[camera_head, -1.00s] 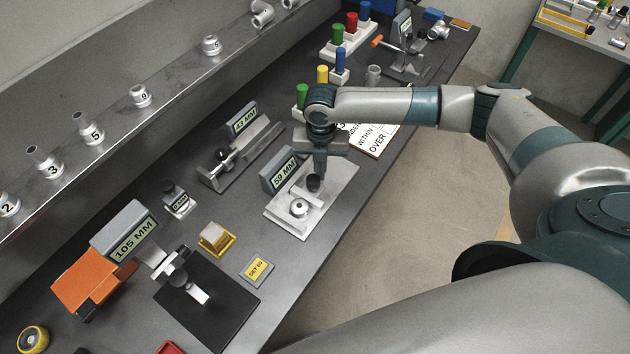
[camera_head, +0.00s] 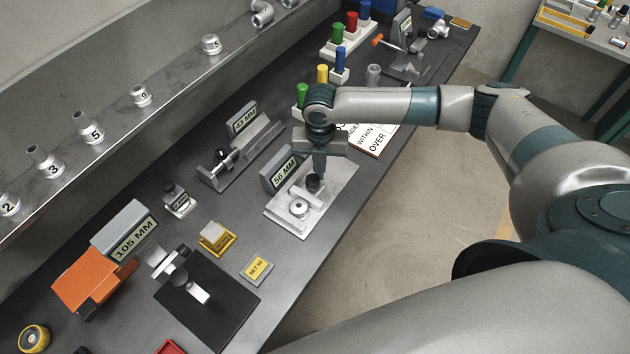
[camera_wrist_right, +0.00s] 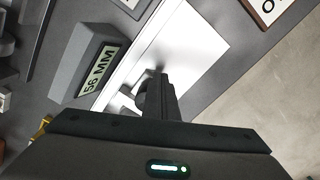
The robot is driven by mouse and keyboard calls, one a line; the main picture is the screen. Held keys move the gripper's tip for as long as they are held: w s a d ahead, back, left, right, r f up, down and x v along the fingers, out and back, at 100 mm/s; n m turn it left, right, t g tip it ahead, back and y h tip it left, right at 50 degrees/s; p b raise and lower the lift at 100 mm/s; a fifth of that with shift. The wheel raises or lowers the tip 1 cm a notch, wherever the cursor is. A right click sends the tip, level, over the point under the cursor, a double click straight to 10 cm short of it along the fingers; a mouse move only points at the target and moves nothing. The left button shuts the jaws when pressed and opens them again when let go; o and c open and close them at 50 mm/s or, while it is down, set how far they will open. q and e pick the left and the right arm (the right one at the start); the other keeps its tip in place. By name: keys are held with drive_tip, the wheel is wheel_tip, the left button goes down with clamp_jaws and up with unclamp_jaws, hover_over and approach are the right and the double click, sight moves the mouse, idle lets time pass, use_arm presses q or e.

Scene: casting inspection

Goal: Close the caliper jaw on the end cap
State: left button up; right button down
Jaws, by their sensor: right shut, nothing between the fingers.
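The caliper is a pale plate (camera_head: 335,205) with a grey display block (camera_head: 277,175) reading 56 MM. Its sliding jaw carries a black knob (camera_head: 313,182). The end cap (camera_head: 299,208), a round metal piece, sits on the plate just in front of the jaw; whether the two touch I cannot tell. My right gripper (camera_head: 319,168) is shut and points down, its fingertips at the knob with nothing between them. In the right wrist view the shut fingers (camera_wrist_right: 160,98) hide most of the jaw, and the display (camera_wrist_right: 98,72) reads 56 MM. My left gripper is not in view.
A second gauge (camera_head: 240,160) stands behind the caliper. A WITHIN/OVER board (camera_head: 378,140) lies beyond. The table's right edge is close.

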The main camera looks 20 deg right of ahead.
idle(0.7)
drive_tip(key=shift+w+d, duration=0.35)
drive_tip(key=shift+d, duration=0.25)
wheel_tip(320, 180, up, 7)
drive_tip(key=p, duration=0.7)
idle(0.4)
idle(0.5)
